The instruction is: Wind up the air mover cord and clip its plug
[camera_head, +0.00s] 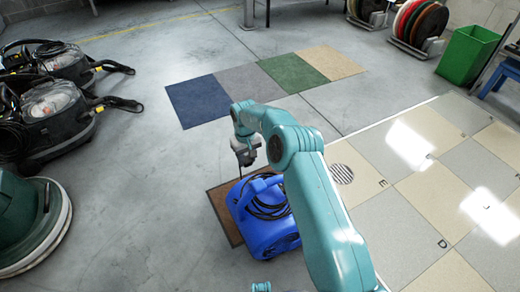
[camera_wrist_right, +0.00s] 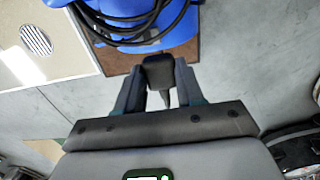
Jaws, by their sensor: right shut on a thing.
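The blue air mover (camera_head: 270,238) stands on a brown mat (camera_head: 224,212) in the head view, and part of it shows at the top of the right wrist view (camera_wrist_right: 178,36). Its black cord (camera_head: 262,206) lies in loops around the top and handle, and the loops also show in the wrist view (camera_wrist_right: 125,38). My right gripper (camera_head: 246,161) is above the air mover's far left side. In the wrist view its fingers (camera_wrist_right: 160,88) are shut on a dark block, which looks like the plug (camera_wrist_right: 158,68). The clip cannot be made out.
Black floor machines (camera_head: 45,120) and a green one (camera_head: 25,225) stand at the left. Coloured floor pads (camera_head: 265,85) lie behind the air mover. Pale tiles (camera_head: 420,185) cover the right. A green bin (camera_head: 466,55) stands at the back right. Bare floor surrounds the mat's left.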

